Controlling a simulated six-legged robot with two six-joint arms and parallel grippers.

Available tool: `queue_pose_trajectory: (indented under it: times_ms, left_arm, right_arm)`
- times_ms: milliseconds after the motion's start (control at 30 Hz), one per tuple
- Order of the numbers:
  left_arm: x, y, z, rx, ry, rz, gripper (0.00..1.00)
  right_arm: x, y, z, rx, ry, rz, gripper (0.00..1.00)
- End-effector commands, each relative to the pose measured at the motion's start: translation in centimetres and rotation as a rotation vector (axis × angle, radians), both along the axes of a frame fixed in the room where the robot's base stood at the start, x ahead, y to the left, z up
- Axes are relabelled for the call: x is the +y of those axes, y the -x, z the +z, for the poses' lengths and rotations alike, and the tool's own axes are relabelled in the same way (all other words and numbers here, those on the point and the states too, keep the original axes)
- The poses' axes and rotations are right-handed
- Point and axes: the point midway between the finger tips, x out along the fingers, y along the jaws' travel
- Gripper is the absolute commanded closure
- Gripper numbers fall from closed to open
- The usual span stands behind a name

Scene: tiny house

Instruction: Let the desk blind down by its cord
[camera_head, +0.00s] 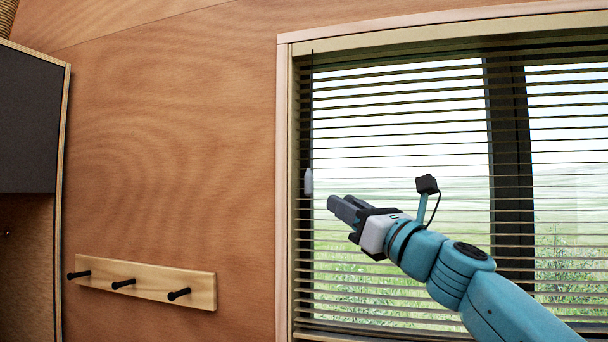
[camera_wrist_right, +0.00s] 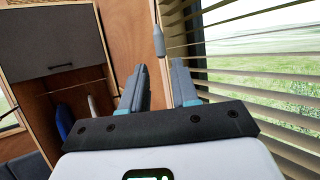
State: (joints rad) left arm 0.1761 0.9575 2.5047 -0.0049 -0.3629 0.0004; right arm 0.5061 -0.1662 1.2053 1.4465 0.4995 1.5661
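The blind (camera_head: 400,125) hangs across the window with its slats spaced apart and the view outside showing between them; slats also show in the right wrist view (camera_wrist_right: 250,85). A thin dark cord (camera_head: 312,110) hangs at its left side and ends in a pale grey tassel (camera_head: 308,182). My right gripper (camera_head: 342,206) is just right of the tassel and slightly below it, apart from it in the picture. In the wrist view the fingers (camera_wrist_right: 160,88) are open and empty, with the tassel (camera_wrist_right: 158,41) beyond the gap between their tips. My left gripper is not in view.
A wooden peg rail (camera_head: 145,281) with black pegs is on the wall at lower left. A dark cabinet (camera_head: 30,120) stands at the left edge. The wooden wall (camera_head: 180,150) left of the window frame (camera_head: 283,200) is otherwise bare.

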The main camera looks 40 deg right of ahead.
Motion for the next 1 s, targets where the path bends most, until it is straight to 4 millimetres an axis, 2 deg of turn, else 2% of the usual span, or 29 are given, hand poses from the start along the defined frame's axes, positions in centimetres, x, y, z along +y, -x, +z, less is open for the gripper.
queue_pose_trajectory:
  times_ms: [33,300,500,700,967,1000]
  left_arm:
    - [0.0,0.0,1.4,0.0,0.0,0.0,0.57]
    - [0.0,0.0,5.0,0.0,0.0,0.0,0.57]
    - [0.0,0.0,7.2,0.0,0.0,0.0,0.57]
    - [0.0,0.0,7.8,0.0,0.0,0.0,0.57]
    - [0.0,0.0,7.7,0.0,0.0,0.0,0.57]
    - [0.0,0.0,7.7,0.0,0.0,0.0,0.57]
  right_arm:
    - [-0.1,-1.3,1.1,0.001,-0.001,0.004,0.71]
    - [-0.7,-7.3,3.7,0.001,-0.001,0.003,0.71]
    - [-1.1,-10.5,4.9,0.001,-0.002,0.001,0.71]
    - [-1.3,-11.8,5.1,0.001,-0.001,0.0,0.71]
    - [-1.3,-11.9,5.0,0.0,0.0,-0.001,0.71]
    - [-1.3,-11.9,5.0,0.0,0.0,-0.001,0.8]
